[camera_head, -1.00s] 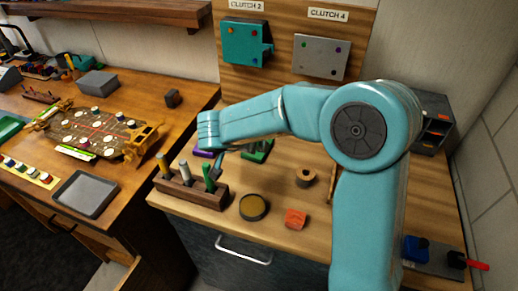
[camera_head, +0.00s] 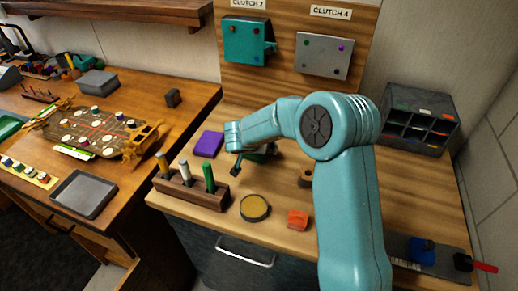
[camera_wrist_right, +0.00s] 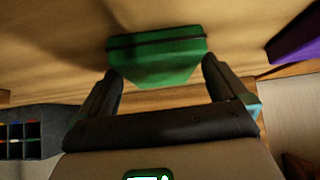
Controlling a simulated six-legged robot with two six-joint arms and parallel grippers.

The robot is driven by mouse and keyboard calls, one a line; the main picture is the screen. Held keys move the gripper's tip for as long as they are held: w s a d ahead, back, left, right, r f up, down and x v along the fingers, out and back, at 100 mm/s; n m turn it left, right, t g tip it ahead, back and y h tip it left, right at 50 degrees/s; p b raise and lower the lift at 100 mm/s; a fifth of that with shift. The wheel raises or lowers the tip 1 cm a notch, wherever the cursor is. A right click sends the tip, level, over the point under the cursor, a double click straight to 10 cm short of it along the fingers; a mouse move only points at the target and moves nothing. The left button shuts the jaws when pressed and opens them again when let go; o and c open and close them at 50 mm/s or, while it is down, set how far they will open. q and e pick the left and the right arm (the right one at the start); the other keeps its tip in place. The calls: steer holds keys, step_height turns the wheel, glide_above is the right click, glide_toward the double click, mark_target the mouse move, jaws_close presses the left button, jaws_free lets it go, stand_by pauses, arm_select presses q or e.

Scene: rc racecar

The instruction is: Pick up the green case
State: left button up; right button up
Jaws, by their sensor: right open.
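The green case (camera_wrist_right: 158,58) lies on the wooden worktop, straight ahead of my right gripper (camera_wrist_right: 162,80) in the right wrist view. The gripper is open, with one finger near each side of the case's near end. I cannot tell whether the fingers touch it. In the head view my right arm hides most of the case, and only a dark green piece (camera_head: 262,153) shows beside the gripper (camera_head: 237,168). My left gripper is not in view.
A purple case (camera_head: 208,144) lies left of my right gripper. A wooden holder (camera_head: 190,188) with several upright tools stands in front. A round tin (camera_head: 254,208), an orange block (camera_head: 298,219) and a brown spool (camera_head: 306,177) lie nearby. A grey compartment box (camera_head: 420,118) stands back right.

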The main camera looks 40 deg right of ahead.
steer(key=c, duration=1)
steer(key=shift+a, duration=0.1)
steer(key=shift+c, duration=0.2)
